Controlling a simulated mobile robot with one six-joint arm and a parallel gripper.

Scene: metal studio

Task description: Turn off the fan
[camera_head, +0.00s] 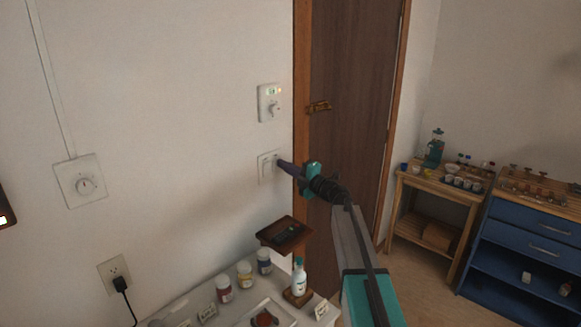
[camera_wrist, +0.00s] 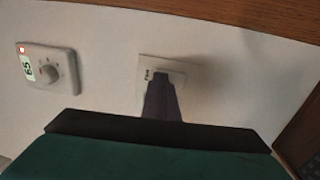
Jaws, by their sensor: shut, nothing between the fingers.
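A white switch plate (camera_head: 266,167) is on the wall left of the door. My gripper (camera_head: 281,162) is shut and empty, with its dark tip at the right part of this plate. In the wrist view the plate (camera_wrist: 178,67) shows behind the narrow fingers (camera_wrist: 161,76), which cover much of it. I cannot tell whether the tip touches the switch. The fan itself is not seen.
A wall control with a knob and lit display (camera_head: 270,102) is above the switch plate. A brown door (camera_head: 345,130) is to the right. Below are a small dark shelf (camera_head: 285,234) and a counter with jars (camera_head: 245,274) and a bottle (camera_head: 299,278).

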